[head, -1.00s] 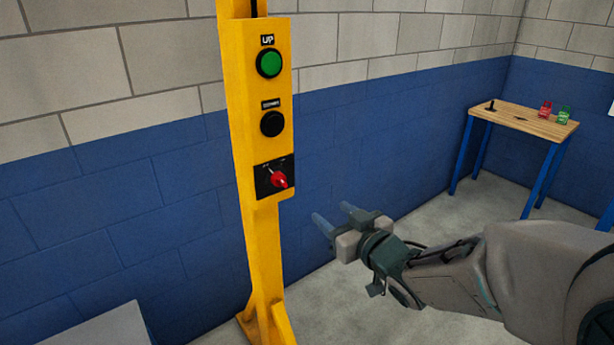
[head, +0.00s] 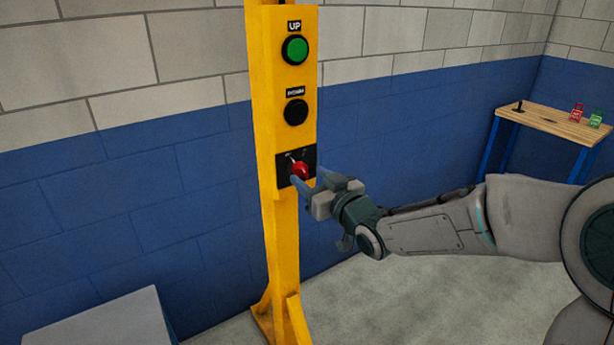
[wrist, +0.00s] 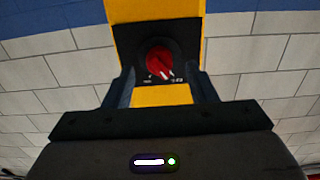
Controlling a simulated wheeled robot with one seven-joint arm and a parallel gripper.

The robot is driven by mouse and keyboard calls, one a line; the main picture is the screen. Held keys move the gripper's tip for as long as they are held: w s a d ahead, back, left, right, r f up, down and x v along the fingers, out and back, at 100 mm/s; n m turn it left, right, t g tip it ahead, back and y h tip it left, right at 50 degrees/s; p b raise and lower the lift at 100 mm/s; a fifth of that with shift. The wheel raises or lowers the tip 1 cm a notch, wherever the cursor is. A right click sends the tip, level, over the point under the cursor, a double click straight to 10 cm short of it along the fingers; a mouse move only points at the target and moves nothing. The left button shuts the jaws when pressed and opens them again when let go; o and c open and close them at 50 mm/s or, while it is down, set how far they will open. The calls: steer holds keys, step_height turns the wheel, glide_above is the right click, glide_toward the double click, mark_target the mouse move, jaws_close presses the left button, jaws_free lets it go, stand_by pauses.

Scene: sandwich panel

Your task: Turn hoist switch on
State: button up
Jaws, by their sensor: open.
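The hoist switch is a red rotary knob (head: 299,170) on a black plate (head: 283,172), low on the yellow control post (head: 287,235). In the wrist view the red knob (wrist: 160,61) sits ahead of and between my two fingers, with white marks on the plate below it. My gripper (head: 308,186) is open, its blue fingers spread just in front of the switch plate. In the wrist view my gripper (wrist: 162,92) holds nothing. I cannot tell whether a fingertip touches the knob or plate.
Above the switch are a black button (head: 296,112) and a green UP button (head: 295,50). A wooden table (head: 555,122) with small red and green items stands at the back right. A grey box (head: 100,325) is at the lower left. Floor right of the post is clear.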

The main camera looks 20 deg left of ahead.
steer(key=shift+x, duration=1.35)
steer(key=c, duration=1)
steer(key=shift+d, duration=0.1)
steer(key=shift+m, duration=0.3)
steer(key=m+p, duration=0.3)
steer(key=m, duration=0.1)
steer(key=shift+r+m, duration=0.15)
steer(key=shift+m, duration=0.15)
steer(key=m+p, duration=0.1)
steer(key=m, duration=0.2)
steer(key=shift+m+p, duration=0.95)
steer(key=shift+m, duration=0.85)
